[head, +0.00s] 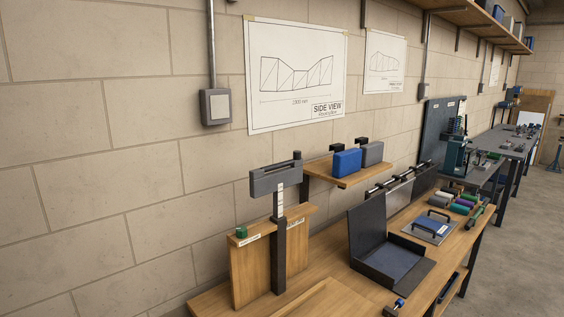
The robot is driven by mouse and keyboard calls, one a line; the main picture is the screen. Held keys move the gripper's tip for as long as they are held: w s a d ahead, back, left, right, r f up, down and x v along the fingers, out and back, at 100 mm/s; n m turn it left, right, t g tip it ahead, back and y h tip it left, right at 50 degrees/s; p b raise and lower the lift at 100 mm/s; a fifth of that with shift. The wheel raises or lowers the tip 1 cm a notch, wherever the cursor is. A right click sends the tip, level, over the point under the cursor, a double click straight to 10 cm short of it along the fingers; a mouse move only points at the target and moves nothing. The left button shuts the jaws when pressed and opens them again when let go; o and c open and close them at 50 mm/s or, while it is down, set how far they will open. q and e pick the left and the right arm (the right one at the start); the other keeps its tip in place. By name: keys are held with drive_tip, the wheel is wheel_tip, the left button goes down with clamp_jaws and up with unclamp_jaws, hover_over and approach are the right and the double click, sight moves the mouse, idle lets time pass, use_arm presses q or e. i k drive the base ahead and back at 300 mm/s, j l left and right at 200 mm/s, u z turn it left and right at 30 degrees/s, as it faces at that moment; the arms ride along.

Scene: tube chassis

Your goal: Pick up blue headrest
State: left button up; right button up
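The blue headrest (347,162) is a small rounded block on a wooden shelf (330,180) above the workbench. A grey block of like shape (372,152) stands right behind it, to its right. A black bracket shows above and behind each block. The side of the blue headrest facing the wall is hidden. Neither of my grippers shows in the head view.
A dark post with a grey crosspiece (275,179) rises by an upright wooden board (254,260), left of the shelf. An open black case (390,265) lies on the bench below. Bars, rolls and a blue-topped tray (432,228) are farther right.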

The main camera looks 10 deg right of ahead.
sight(344, 163)
drive_tip(key=l+u, duration=0.2)
drive_tip(key=u, duration=0.2)
drive_tip(key=i+l+u, duration=0.1)
drive_tip(key=l+u, duration=0.2)
drive_tip(key=u, duration=0.15)
drive_tip(key=l+u, duration=0.2)
drive_tip(key=u, duration=0.2)
drive_tip(key=k+l+u, duration=0.1)
drive_tip(key=l+u, duration=0.15)
drive_tip(key=k+l+u, duration=0.2)
drive_tip(key=l, duration=0.2)
drive_tip(key=l+u, duration=0.25)
drive_tip(key=k+l+u, duration=0.1)
drive_tip(key=l, duration=0.25)
drive_tip(key=k+l+u, duration=0.25)
drive_tip(key=k+l, duration=0.2)
drive_tip(key=l, duration=0.2)
drive_tip(key=k+l, duration=0.3)
drive_tip(key=l, duration=0.15)
drive_tip(key=k+l, duration=0.3)
drive_tip(key=l+u, duration=0.05)
drive_tip(key=l, duration=0.1)
